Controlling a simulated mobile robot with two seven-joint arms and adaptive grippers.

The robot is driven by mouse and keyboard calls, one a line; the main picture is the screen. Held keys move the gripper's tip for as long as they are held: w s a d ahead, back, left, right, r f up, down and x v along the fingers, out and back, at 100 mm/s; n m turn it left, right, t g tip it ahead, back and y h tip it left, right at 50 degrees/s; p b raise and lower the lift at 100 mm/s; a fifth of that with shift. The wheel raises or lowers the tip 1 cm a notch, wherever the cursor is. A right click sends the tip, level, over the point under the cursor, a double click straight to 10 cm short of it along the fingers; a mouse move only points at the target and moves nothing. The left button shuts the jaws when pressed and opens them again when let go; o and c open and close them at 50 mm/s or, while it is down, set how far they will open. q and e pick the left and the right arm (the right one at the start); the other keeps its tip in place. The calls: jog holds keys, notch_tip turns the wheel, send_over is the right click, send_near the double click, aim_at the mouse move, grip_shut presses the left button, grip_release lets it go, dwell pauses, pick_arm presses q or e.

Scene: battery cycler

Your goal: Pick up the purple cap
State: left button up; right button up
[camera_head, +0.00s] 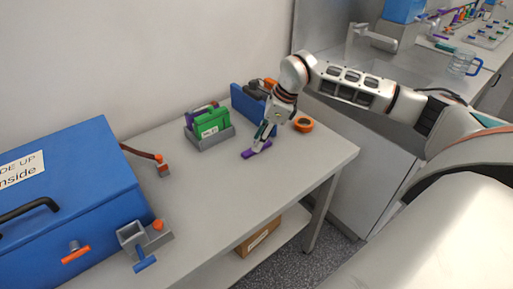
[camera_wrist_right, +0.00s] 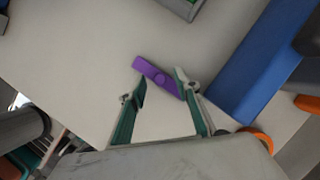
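The purple cap (camera_head: 256,149) lies flat on the grey table, and my right gripper (camera_head: 262,141) is right over it. My left gripper is not in view.
A green battery block in a grey holder (camera_head: 222,138) stands left of the gripper. A blue upright panel (camera_head: 245,105) is behind, and an orange ring (camera_head: 303,125) lies to the right. A large blue box (camera_head: 75,190) fills the left. The table (camera_head: 215,185) is clear in front.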

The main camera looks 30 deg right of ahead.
jog(key=shift+w+a+f, duration=0.1)
jog(key=shift+a+f, duration=0.05)
jog(key=shift+f, duration=0.2)
grip_shut()
jog(key=shift+r, duration=0.2)
